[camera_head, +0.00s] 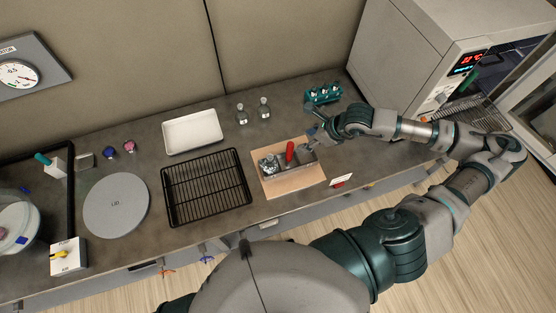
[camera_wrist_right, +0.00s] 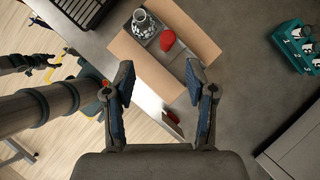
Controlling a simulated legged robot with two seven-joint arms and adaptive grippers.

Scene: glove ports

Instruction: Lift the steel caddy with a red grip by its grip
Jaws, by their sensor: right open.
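The steel caddy (camera_head: 304,157) with a red grip (camera_head: 290,152) stands on a tan board (camera_head: 290,182) on the bench, with a glass flask (camera_head: 268,163) in its left part. In the right wrist view the red grip (camera_wrist_right: 168,40) and the flask (camera_wrist_right: 143,22) show beyond my fingers. My right gripper (camera_head: 318,128) is just right of and behind the caddy, apart from the grip. In the wrist view my right gripper (camera_wrist_right: 160,80) is open with nothing between its fingers. My left gripper does not show in the head view.
A black wire rack (camera_head: 206,187) and a white tray (camera_head: 192,132) lie left of the caddy. Two small flasks (camera_head: 252,110) stand behind it. A teal rack (camera_head: 322,95) stands behind my right gripper. An oven (camera_head: 425,60) is at the right.

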